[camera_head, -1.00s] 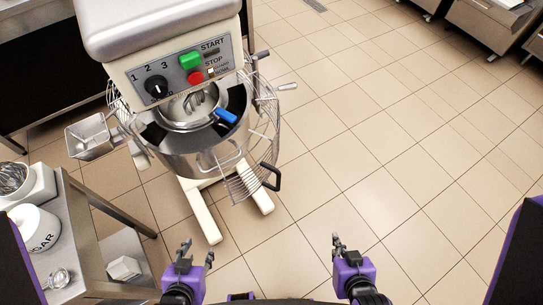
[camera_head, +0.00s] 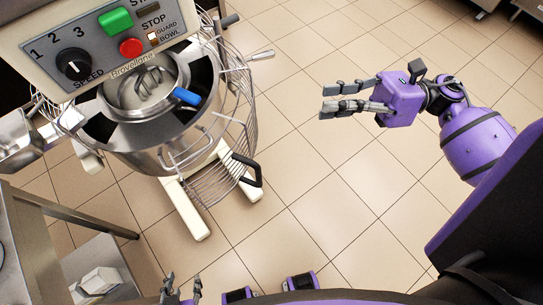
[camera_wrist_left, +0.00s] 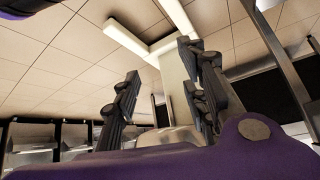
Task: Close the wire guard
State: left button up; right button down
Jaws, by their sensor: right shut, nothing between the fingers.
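The mixer's wire guard (camera_head: 208,187) is a curved cage of thin metal rods. In the head view it stands swung out around the right and front right of the steel bowl (camera_head: 150,158), leaving the bowl's front left uncovered. Its black handle (camera_head: 247,171) is at the lower right end. My right gripper (camera_head: 331,98) is shut and empty, pointing left over the floor, to the right of the guard and apart from it. My left gripper (camera_head: 182,287) is open and empty at the bottom edge; its spread fingers also show in the left wrist view (camera_wrist_left: 162,95).
The mixer's panel (camera_head: 95,45) has a green button, a red button and a speed knob. A blue-handled part (camera_head: 187,96) sits at the bowl's rim. A steel side table (camera_head: 55,215) stands at lower left.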

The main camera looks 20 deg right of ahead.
jog(key=s+f+n+g+h, duration=0.1)
jog(key=s+f+n+g, duration=0.1)
jog(key=s+n+g, duration=0.35)
pick_arm(q)
jog(key=shift+t, duration=0.3)
jog(key=r+p, duration=0.1)
jog(key=w+r+p, duration=0.1)
jog(key=r+p, duration=0.3)
jog(key=shift+w+r, duration=0.2)
jog(key=shift+w, duration=0.1)
pick_arm(e)
jog(key=s+a, duration=0.2)
jog(key=a, duration=1.2)
jog(key=shift+s+n+t, duration=0.25)
jog(key=shift+n+t, duration=0.1)
jog(key=shift+n, duration=0.1)
pick_arm(q)
jog(key=shift+w+r, duration=0.1)
pick_arm(e)
jog(key=shift+r, duration=0.1)
pick_arm(q)
jog(key=shift+w, duration=0.1)
